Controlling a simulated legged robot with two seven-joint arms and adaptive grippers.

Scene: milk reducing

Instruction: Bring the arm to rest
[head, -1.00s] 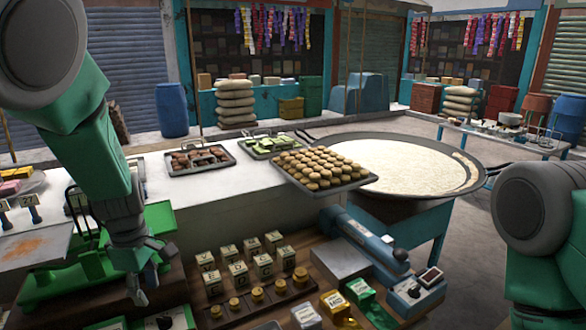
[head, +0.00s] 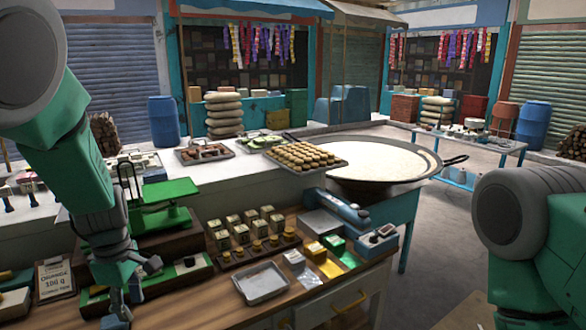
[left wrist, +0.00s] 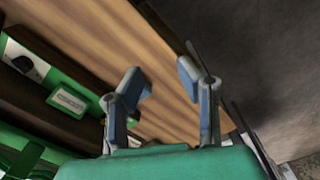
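My left arm comes in from the left in the head view, its green and grey links hanging down. My left gripper (head: 122,308) is low at the near left of the wooden counter (head: 196,309), in front of the green balance scale (head: 165,205). In the left wrist view, the two blue-grey fingers of my left gripper (left wrist: 160,75) stand apart with nothing between them. Bare wooden counter shows beyond them, with the counter's edge to the right. Part of my right arm shows at the right of the head view; its gripper is out of view.
An empty metal tray (head: 262,284) lies to the right, near rows of small weights (head: 258,246) and coloured packets (head: 330,268). A large round pan (head: 390,160) stands behind. Floor at the right is clear.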

